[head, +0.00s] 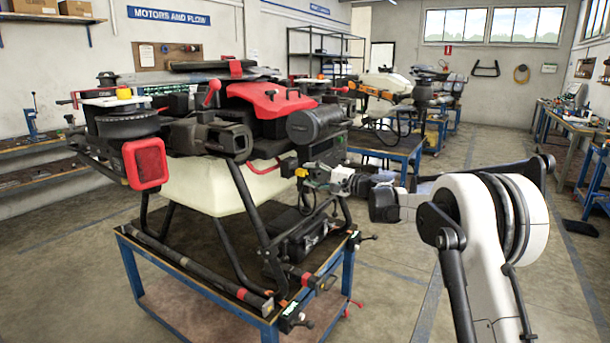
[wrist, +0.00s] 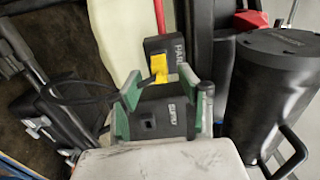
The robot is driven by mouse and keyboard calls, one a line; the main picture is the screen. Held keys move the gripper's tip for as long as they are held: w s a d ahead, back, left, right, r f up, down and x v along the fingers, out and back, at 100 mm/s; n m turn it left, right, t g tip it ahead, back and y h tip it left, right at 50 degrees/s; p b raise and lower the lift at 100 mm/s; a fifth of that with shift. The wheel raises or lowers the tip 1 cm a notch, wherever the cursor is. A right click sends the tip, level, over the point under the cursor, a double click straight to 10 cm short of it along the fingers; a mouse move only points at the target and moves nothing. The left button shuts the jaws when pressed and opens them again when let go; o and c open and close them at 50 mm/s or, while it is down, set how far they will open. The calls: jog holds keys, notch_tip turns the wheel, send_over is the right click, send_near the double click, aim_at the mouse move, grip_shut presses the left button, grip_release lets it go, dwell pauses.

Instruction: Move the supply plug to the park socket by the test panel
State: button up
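The yellow supply plug (wrist: 158,68) sits against the front of the black park socket (wrist: 163,44), marked PARK, in the wrist view. It appears seated there, though its contact end is hidden. A thin black cable (wrist: 75,99) comes from the left towards the plug. My gripper (wrist: 160,82) has green-edged fingers spread apart, with gaps on both sides of the plug. A black block (wrist: 165,117) with partly readable lettering, probably the supply socket, shows between the fingers. In the head view, my gripper (head: 312,176) is beside the drone's right side, with a yellow spot at its tip.
The large drone (head: 215,185) stands on a blue-framed table (head: 200,292). A black cylinder (wrist: 268,85) is close to the right of my gripper in the wrist view. Black landing-gear tubes are below the drone. Open floor (head: 400,290) lies to the table's right.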

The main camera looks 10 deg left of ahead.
jog(key=v, duration=0.9)
jog(key=shift+s+d, duration=0.2)
jog(key=shift+r, duration=0.1)
jog(key=s+d+r+n+h, duration=0.1)
jog(key=s+d+h, duration=0.15)
jog(key=s, duration=0.55)
jog(key=s+d+r+g+h, duration=0.1)
jog(key=s+r+h, duration=0.15)
jog(key=s, duration=0.55)
jog(key=s+d+r+n+h, duration=0.1)
jog(key=s+h, duration=0.2)
jog(key=s, duration=0.5)
jog(key=s+d+f+n+h, duration=0.1)
jog(key=s+d+f, duration=0.3)
jog(key=s, duration=0.6)
jog(key=s+d+f+n+h, duration=0.1)
jog(key=s+d+f+h, duration=0.3)
jog(key=s, duration=0.6)
jog(key=s+d+f+n+h, duration=0.1)
jog(key=s+d+f+h, duration=0.2)
jog(key=s+d, duration=0.3)
jog(key=s+f, duration=0.1)
jog(key=s, duration=0.4)
jog(key=shift+d, duration=0.35)
